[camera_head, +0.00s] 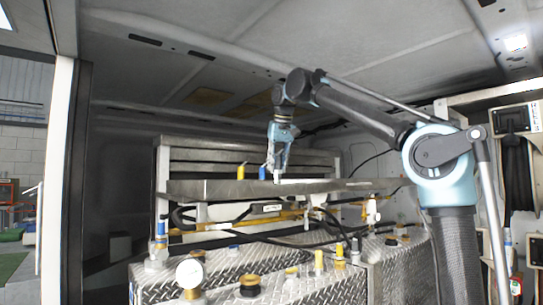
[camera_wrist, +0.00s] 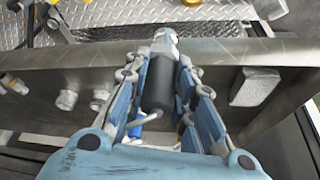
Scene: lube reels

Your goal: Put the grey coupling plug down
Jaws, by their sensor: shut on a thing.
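My gripper (camera_wrist: 160,72) is shut on the grey coupling plug (camera_wrist: 158,88), a dark grey cylinder with a silver metal end (camera_wrist: 165,42) pointing away from the palm. A blue finger lies along each side of the plug. In the head view my gripper (camera_head: 277,170) points down at the long grey metal shelf (camera_head: 215,189). The shelf also crosses the wrist view (camera_wrist: 220,58) behind the plug. Whether the plug touches the shelf cannot be told. The plug is too small to make out clearly in the head view.
A yellow piece (camera_head: 240,172) and a blue piece (camera_head: 262,173) stand left of my gripper. A grey block (camera_wrist: 255,86) and metal fittings (camera_wrist: 67,100) flank the plug. Below are hoses, a gauge (camera_head: 190,273) and a diamond-plate tank (camera_head: 320,290).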

